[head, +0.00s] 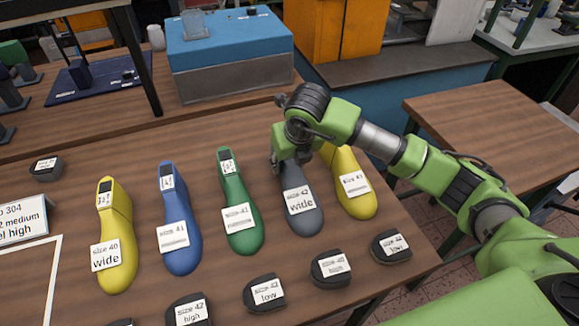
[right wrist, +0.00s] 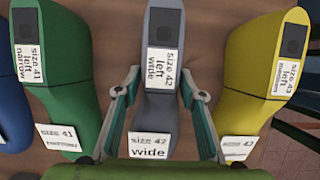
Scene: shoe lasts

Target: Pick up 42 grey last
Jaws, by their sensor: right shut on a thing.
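The grey last (head: 305,222) lies on the wooden table, with a label reading size 42 wide. In the right wrist view the grey last (right wrist: 172,22) is in the middle, its upper label reading size 42 left wide. My right gripper (head: 290,158) is over the heel end of this last and hides part of it. In the wrist view the gripper's two fingers (right wrist: 160,88) are on either side of the last, shut on it. The last still appears to be at table level. My left gripper is not in view.
A green last (head: 239,222) lies just left of the grey one and a yellow last (head: 357,196) just right. A blue last (head: 180,245) and another yellow last (head: 115,235) lie further left. Several dark labelled pieces (head: 264,294) line the front. A blue-topped box (head: 230,60) stands behind.

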